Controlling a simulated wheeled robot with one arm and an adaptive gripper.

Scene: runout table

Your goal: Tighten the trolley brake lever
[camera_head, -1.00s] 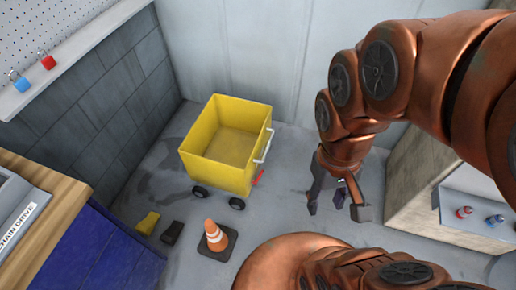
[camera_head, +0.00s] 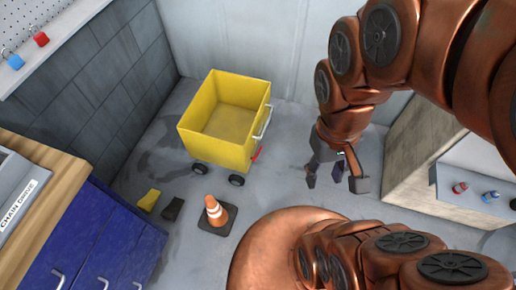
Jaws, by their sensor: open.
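A yellow trolley (camera_head: 220,143) with dark wheels stands on the grey floor near the back wall. It is an open, empty-looking box with a pale handle (camera_head: 264,122) on its right side. A small red brake lever (camera_head: 257,153) shows low on that side, below the handle; its exact angle is too small to tell. My gripper (camera_head: 335,182) is open and empty. It hangs pointing down to the right of the trolley, apart from the lever.
An orange-and-white cone (camera_head: 215,211) on a dark base stands in front of the trolley. A yellow block (camera_head: 149,200) and a black block (camera_head: 173,209) lie to its left. A blue cabinet (camera_head: 95,235) fills the lower left. A shelf with small bottles (camera_head: 460,187) is at right.

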